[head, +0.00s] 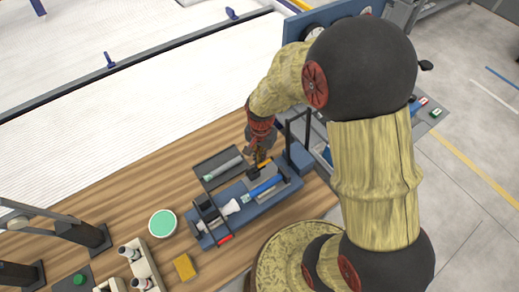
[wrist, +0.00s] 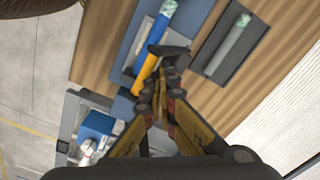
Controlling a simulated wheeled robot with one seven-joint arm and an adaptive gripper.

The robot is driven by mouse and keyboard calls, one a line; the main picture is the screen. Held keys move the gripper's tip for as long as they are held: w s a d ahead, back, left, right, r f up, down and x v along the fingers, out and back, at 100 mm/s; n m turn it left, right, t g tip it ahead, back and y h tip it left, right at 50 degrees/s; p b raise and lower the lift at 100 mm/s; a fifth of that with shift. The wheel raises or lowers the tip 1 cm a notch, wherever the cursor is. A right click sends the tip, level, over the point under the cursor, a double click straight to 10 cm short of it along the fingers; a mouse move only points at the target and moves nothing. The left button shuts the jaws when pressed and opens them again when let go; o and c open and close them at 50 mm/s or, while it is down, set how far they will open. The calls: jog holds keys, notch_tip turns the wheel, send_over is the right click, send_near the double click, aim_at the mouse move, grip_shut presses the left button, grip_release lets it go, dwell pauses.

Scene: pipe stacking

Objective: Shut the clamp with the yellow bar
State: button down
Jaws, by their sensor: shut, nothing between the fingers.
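The blue fixture (head: 236,222) lies on the wooden bench and bears a blue pipe (head: 264,187) with a white end piece (head: 229,207). The clamp's yellow bar (wrist: 145,74) runs beside the pipe in the wrist view, with a black part (wrist: 170,50) at its end. In the head view the yellow bar (head: 265,163) is small and partly behind my gripper. My gripper (head: 257,160) is shut and empty, pointing down at this clamp. In the wrist view its fingertips (wrist: 166,82) overlap the black part's near side; I cannot tell whether they touch it.
A second black clamp with a red bar (head: 225,239) stands at the fixture's left end. A dark tray (head: 205,164) with a grey pipe (head: 222,168) lies behind. A black frame (head: 308,125) rises right of my gripper. A green disc (head: 163,223) and yellow block (head: 184,267) lie left.

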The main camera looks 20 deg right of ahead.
jog(key=shift+s, duration=0.2)
jog(key=shift+s+d+f, duration=0.15)
jog(key=shift+s+f, duration=0.1)
jog(key=shift+s, duration=0.35)
jog(key=shift+s+d+f, duration=0.1)
jog(key=shift+s+f, duration=0.1)
jog(key=shift+s, duration=0.45)
jog(key=shift+s+d+f+b, duration=0.1)
jog(key=shift+s+f+b, duration=0.2)
jog(key=shift+s, duration=0.2)
jog(key=shift+s+d+f+b, duration=0.15)
jog(key=shift+s+f, duration=0.15)
jog(key=shift+s, duration=0.3)
jog(key=shift+s+d+f+b, duration=0.15)
jog(key=shift+s+f+b, duration=0.25)
jog(key=shift+s+f, duration=0.4)
jog(key=shift+s, duration=0.2)
jog(key=shift+s+d+f+b, duration=0.2)
jog(key=shift+s+f+b, duration=0.3)
jog(key=shift+s+f, duration=0.3)
jog(key=shift+f, duration=0.1)
